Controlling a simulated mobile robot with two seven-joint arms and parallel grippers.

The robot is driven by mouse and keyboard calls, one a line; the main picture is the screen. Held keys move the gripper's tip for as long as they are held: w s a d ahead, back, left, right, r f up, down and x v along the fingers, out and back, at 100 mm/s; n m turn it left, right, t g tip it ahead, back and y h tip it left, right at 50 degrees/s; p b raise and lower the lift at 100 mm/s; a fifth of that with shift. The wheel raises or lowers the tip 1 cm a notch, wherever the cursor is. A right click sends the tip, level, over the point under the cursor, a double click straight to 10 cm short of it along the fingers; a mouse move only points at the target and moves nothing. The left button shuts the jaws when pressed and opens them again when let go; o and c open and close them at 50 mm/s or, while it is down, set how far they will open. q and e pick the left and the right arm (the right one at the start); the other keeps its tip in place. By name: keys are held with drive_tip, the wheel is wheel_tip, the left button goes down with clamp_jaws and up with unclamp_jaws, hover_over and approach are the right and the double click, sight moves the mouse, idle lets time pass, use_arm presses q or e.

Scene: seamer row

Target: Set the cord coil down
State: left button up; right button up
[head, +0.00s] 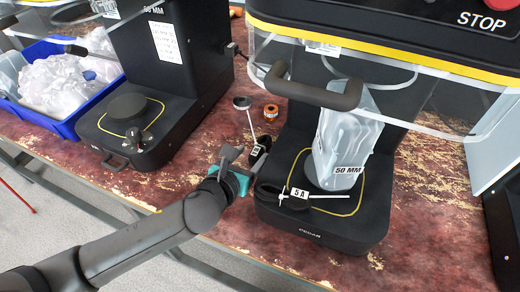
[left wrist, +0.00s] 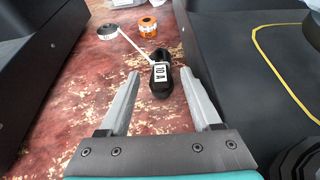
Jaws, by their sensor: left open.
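A black cord coil (head: 260,150) with a white "10 A" tag lies on the worn red bench between two black machines; it also shows in the left wrist view (left wrist: 161,82). A thin white strip runs from it toward a small dark disc. My left gripper (head: 232,160) is open, low over the bench beside the coil. In the left wrist view its fingertips (left wrist: 160,75) stand on either side of the coil, with gaps; whether it is between or just beyond them, I cannot tell. A second black coil (head: 285,199) tagged "5 A" lies on the right machine's base. My right gripper is not in view.
The right machine (head: 320,220) holds a clear bag (head: 345,135) marked "50 MM". A left machine (head: 125,120) and a blue crate (head: 72,124) of bags stand to the left. An orange roll (head: 271,112) and the dark disc (head: 242,102) sit behind the coil. Bench nearer the front edge is clear.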

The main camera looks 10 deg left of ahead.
sight(257, 149)
use_arm(q)
drive_tip(key=b+x, duration=0.1)
drive_tip(key=x, duration=0.2)
drive_tip(key=shift+w+d+f, duration=0.1)
drive_tip(key=shift+b+x, duration=0.5)
drive_tip(key=shift+x, duration=0.35)
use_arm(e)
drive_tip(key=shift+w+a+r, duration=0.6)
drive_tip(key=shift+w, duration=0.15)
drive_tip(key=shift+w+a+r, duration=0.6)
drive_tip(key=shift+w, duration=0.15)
use_arm(q)
drive_tip(key=shift+c, duration=0.2)
clamp_jaws()
